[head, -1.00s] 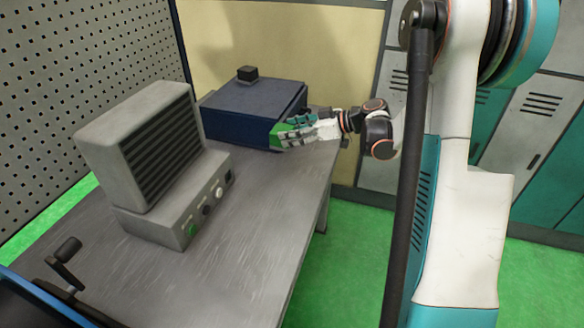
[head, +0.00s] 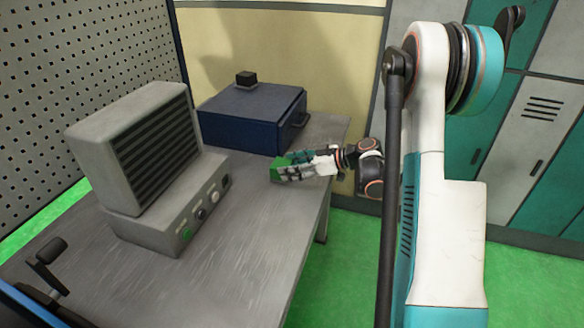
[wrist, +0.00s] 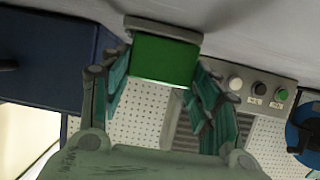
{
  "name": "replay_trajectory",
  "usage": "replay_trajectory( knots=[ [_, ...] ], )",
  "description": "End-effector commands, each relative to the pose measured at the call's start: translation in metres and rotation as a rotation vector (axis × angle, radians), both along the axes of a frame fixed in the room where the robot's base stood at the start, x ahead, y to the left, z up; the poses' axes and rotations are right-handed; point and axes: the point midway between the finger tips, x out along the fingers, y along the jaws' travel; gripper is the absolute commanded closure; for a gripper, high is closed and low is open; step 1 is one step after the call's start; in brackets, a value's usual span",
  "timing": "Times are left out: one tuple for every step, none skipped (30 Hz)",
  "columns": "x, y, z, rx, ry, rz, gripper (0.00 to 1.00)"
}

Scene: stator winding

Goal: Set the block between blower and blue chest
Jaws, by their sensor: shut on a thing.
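My gripper (head: 284,172) is shut on a green block (head: 277,168) in the head view, near the right edge of the table, in front of the blue chest (head: 243,136). In the wrist view the green block (wrist: 165,60) sits between the fingertips. The grey blower (head: 160,150), with a slatted front and a base with knobs, stands to the left of the gripper. The blue chest is behind it. Whether the block touches the tabletop I cannot tell.
The grey metal table (head: 245,240) is bare in front of the blower and chest. A small black cube (head: 246,77) sits on the chest. A black crank (head: 48,262) is at the lower left. A perforated panel (head: 80,85) stands behind the blower.

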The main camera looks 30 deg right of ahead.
Motion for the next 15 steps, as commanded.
replay_trajectory(
  knots=[
    [0.0001, 0.0001, 0.0009, 0.001, -0.001, 0.0, 0.79],
    [0.0001, 0.0001, 0.0009, 0.001, -0.001, 0.0, 0.79],
    [0.0001, 0.0001, 0.0004, 0.001, -0.001, 0.0, 0.79],
    [0.0001, 0.0001, -0.0006, 0.001, -0.001, 0.0, 0.79],
    [0.0001, 0.0001, -0.0017, 0.001, -0.001, 0.0, 0.79],
    [0.0, 0.0, -0.0015, 0.0, 0.0, 0.0, 0.37],
    [0.0, 0.0, -0.0012, 0.0, 0.0, 0.0, 0.3],
    [0.0001, 0.0001, -0.0011, 0.0, 0.0, 0.0, 0.24],
    [0.0001, 0.0001, -0.0011, 0.0, 0.0, 0.0, 0.24],
    [0.0, 0.0, -0.0011, 0.0, 0.0, 0.0, 0.24],
    [0.0, 0.0, -0.001, 0.0, 0.0, 0.0, 0.24],
    [0.0, 0.0, -0.001, 0.0, 0.0, 0.0, 0.24],
    [0.0001, -0.0001, -0.001, 0.0, 0.0, 0.0, 0.24],
    [0.0, 0.0, -0.001, 0.0, 0.0, 0.0, 0.24],
    [0.0001, -0.0001, -0.001, 0.0, 0.0, 0.0, 0.24]
  ],
)
